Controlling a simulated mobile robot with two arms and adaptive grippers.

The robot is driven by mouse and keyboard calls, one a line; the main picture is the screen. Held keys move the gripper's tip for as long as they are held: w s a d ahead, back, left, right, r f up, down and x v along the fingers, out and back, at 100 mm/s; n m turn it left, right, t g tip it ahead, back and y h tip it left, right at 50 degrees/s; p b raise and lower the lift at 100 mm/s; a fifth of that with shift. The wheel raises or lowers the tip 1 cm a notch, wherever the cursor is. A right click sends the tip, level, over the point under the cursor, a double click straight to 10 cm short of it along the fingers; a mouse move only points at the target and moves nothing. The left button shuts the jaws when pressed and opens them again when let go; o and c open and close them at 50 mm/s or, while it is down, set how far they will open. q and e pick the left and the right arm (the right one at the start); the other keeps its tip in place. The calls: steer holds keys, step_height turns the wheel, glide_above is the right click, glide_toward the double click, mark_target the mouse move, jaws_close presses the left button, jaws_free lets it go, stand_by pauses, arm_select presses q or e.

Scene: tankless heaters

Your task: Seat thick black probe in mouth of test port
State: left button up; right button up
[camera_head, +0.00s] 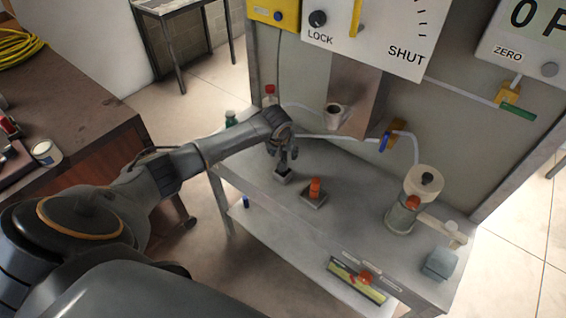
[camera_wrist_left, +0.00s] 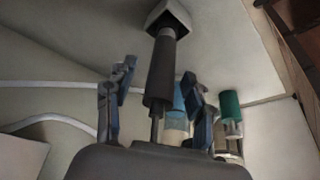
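A thick black probe (camera_wrist_left: 162,72) stands in a small grey holder (camera_head: 284,176) on the steel bench; the holder's pale base (camera_wrist_left: 168,14) also shows in the left wrist view. My left gripper (camera_head: 286,156) is right at the probe, mostly hiding it in the head view. In the wrist view the left gripper's fingers (camera_wrist_left: 158,78) lie on either side of the probe, with visible gaps, so it is open around it. A grey cup-like fitting with a dark mouth (camera_head: 334,110), probably the test port, sticks out from the panel. My right gripper is not in view.
An orange-topped piece (camera_head: 315,188) stands in a second holder close to the right. Red-capped (camera_head: 270,94) and green-capped (camera_head: 231,118) bottles are behind my forearm.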

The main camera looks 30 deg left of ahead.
arm_select(q)
jaws_close()
steer(key=shift+r, duration=0.1)
